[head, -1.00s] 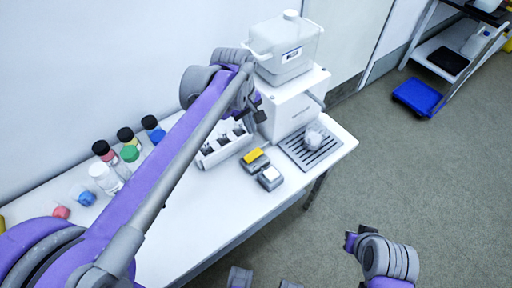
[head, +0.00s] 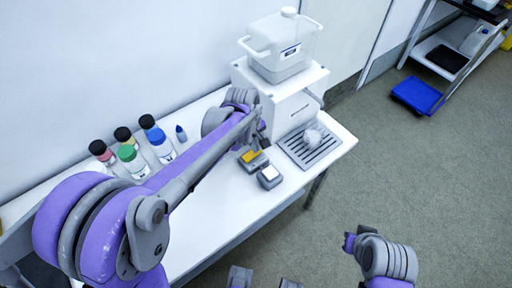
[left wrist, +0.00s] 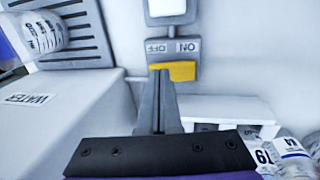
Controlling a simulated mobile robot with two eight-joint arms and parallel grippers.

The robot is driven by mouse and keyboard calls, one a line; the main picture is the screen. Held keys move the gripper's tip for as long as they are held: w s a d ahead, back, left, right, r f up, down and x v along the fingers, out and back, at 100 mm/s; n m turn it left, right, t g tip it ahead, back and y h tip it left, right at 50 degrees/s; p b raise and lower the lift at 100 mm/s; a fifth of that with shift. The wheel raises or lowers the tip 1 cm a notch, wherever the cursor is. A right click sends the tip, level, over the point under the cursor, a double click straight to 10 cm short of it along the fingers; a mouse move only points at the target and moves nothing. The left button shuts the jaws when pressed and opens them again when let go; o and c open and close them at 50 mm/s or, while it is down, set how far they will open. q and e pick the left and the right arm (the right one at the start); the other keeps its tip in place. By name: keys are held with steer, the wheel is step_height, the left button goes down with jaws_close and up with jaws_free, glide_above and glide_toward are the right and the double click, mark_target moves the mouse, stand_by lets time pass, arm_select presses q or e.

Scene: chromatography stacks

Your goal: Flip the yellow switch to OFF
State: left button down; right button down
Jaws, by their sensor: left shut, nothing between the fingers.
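The yellow switch (head: 250,156) sits on a grey base on the white table, in front of the white machine. In the left wrist view the yellow switch (left wrist: 184,71) is partly covered by my fingertips. Its label plate (left wrist: 173,47) appears upside down, with OFF at the left and ON at the right. My left gripper (head: 264,143) is shut and empty, close to the switch. In the left wrist view the fingertips (left wrist: 160,74) overlap the switch's left, OFF-side part; I cannot tell whether they touch it. My right gripper (head: 350,242) is off the table; its jaws are unclear.
A second switch with a white top (head: 269,175) stands next to the yellow one. The white machine (head: 292,105) carries a jug (head: 282,48). A slotted drip tray (head: 325,151) is at the right. Several capped bottles (head: 132,158) stand at the left. The table's front is clear.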

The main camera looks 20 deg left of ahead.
arm_select(q)
steer(key=shift+w+d+f, duration=0.1)
steer(key=shift+f, duration=0.45)
